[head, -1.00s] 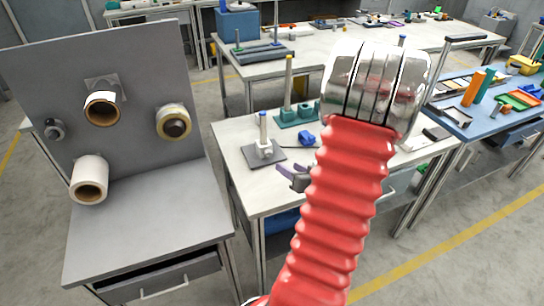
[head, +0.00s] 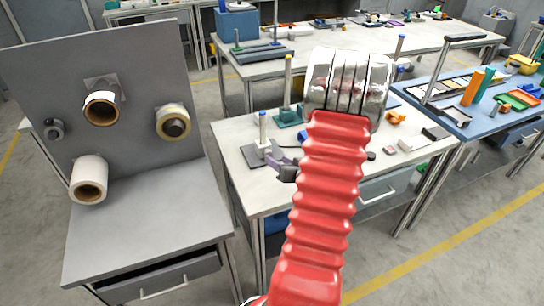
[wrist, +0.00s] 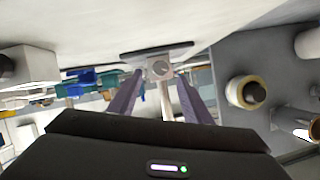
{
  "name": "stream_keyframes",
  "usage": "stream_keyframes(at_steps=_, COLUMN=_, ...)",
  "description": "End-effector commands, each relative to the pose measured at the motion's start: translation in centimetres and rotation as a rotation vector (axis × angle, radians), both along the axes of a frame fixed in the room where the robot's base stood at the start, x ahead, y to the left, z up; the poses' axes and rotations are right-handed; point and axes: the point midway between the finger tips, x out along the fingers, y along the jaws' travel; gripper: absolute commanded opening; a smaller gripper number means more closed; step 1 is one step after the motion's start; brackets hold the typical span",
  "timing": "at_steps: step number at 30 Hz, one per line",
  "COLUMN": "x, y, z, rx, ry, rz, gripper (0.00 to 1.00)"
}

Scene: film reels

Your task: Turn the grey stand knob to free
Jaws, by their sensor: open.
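A small stand with a dark base plate (head: 250,156) and a blue-tipped post (head: 262,128) is on the white table. In the wrist view its plate (wrist: 158,53) shows at the top middle, with the round grey stand knob (wrist: 160,70) below it, facing me. In the head view the knob cannot be made out. My gripper (head: 280,157) is beside the stand on its right. In the wrist view my gripper (wrist: 159,77) is open, its two purple fingers on either side of the knob. I cannot tell whether they touch it.
A grey panel (head: 60,70) with film and tape rolls stands at left. A teal stand with a tall post (head: 289,88) is just behind the small stand. Small loose parts lie at the table's right. A blue-topped bench (head: 470,118) is farther right.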

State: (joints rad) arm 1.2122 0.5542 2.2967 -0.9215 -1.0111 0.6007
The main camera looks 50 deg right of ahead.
Motion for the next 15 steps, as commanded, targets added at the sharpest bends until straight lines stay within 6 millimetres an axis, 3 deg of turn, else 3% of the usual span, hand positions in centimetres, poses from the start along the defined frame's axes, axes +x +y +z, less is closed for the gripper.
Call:
stream_keyframes(at_steps=9, x=4.1, y=-1.7, z=-1.8, rx=0.000, ry=0.000, rz=0.002, gripper=0.45)
stream_keyframes(at_steps=15, x=5.3, y=-2.2, z=-2.3, rx=0.000, ry=0.001, rz=0.000, gripper=0.45)
